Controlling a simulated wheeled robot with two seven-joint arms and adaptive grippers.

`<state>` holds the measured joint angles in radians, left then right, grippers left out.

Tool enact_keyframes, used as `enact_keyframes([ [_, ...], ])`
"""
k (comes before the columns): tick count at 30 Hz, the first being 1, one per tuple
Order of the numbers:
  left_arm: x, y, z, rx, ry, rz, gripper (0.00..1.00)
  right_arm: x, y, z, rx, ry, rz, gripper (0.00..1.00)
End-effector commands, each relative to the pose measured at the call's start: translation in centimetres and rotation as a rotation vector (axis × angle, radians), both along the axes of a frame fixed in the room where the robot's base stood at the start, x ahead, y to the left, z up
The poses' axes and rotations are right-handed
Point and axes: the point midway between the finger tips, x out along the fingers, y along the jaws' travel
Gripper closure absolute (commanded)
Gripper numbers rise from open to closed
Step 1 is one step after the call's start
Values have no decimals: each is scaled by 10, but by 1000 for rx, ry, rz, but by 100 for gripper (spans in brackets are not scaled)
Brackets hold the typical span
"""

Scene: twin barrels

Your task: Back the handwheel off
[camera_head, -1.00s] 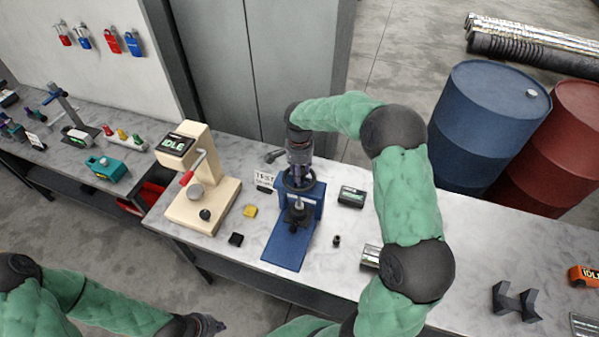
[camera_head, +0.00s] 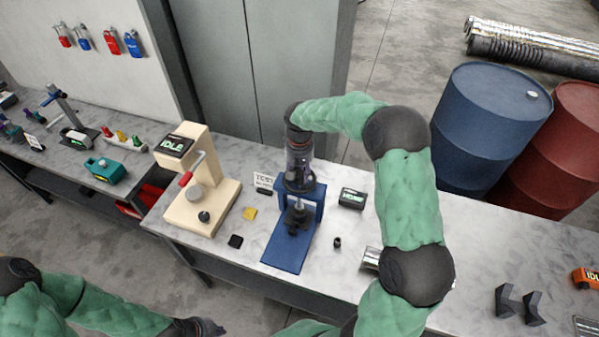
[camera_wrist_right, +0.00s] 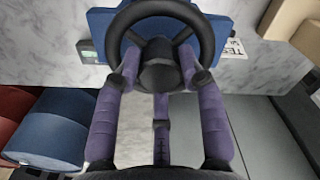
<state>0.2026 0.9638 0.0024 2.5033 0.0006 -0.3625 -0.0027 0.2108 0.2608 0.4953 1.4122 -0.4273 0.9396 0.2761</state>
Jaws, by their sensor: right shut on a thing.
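A blue screw press (camera_head: 285,252) stands on the marble bench, with its dark handwheel (camera_head: 300,187) at the top of the spindle. My right gripper (camera_head: 299,174) reaches down onto the handwheel from above. In the right wrist view, its purple fingers (camera_wrist_right: 160,70) are closed around the hub inside the black wheel rim (camera_wrist_right: 119,28). The gripper hides part of the wheel in the head view. My left gripper (camera_head: 208,327) is low at the bottom edge, away from the press, and its fingers are too unclear to judge.
A cream press with an IDLE display (camera_head: 173,145) stands left of the blue press. A dark box with a green display (camera_head: 352,198) and a small black cylinder (camera_head: 337,243) are to its right. A blue barrel (camera_head: 480,120) and a red barrel (camera_head: 560,150) stand behind the bench.

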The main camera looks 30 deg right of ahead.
Motion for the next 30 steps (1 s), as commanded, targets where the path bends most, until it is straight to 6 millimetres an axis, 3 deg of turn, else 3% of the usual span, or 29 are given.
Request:
enact_keyframes([
  [30,0,0,10,0,0,0,100,-4,-1,-4,6,14,959,92],
])
